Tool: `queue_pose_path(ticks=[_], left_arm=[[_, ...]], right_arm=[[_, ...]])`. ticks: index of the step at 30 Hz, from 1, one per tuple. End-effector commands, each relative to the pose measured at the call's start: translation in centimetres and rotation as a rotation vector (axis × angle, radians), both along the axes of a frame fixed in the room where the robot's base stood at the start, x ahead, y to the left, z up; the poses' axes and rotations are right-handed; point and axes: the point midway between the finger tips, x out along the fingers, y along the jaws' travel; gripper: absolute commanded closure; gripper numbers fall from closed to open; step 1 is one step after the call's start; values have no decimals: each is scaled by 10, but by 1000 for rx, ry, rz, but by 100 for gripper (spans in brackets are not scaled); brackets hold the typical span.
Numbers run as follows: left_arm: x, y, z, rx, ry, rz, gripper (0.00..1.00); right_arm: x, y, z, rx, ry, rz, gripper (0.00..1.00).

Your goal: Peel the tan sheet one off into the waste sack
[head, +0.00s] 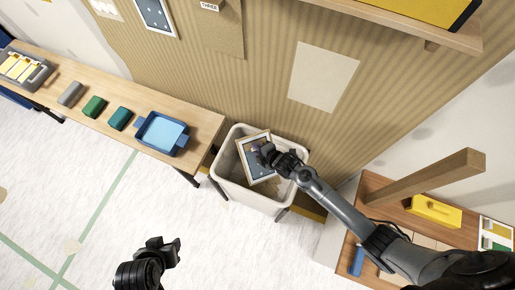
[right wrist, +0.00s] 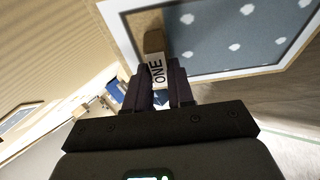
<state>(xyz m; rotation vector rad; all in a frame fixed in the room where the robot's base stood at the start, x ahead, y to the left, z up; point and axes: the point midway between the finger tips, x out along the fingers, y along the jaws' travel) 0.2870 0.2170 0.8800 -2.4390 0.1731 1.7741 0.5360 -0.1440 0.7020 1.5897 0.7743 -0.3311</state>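The sheet labelled ONE (head: 259,172) has a tan border around a blue-grey panel with white dots. It is at the mouth of the waste sack, tilted, apart from the wall. My right gripper (head: 264,152) is at its upper edge. In the right wrist view the fingers close on its tan tab with the ONE label (right wrist: 157,72). The waste sack (head: 248,197) is a whitish open-topped bin at the wall's foot, with some tan material low inside. My left gripper (head: 165,246) is low in the head view, over the floor, empty with its fingers apart.
A bench (head: 203,122) on the left holds a blue tray (head: 162,134) and several blocks. A tan sheet labelled THREE (head: 223,30) hangs on the striped wall beside a pale bare patch (head: 323,76). A wooden shelf unit (head: 375,187) stands right of the sack.

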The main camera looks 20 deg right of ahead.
Motion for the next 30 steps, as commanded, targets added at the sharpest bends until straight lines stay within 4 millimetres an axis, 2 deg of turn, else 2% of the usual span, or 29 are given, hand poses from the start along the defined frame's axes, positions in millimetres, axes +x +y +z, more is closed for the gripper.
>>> queue_pose_path(ticks=[1,5,20,23,30], left_arm=[[0,1,0,2,0,-1,57],[0,2,0,7,0,-4,57],[0,2,1,8,0,-5,57],[0,1,4,5,-1,-4,57],[0,-1,12,-3,-1,2,57]], right_arm=[[0,0,0,0,-1,0,69],[0,0,0,0,-1,0,50],[-4,-2,3,-2,1,0,50],[-10,-5,9,-2,-1,0,50],[-39,-16,34,-2,0,2,50]])
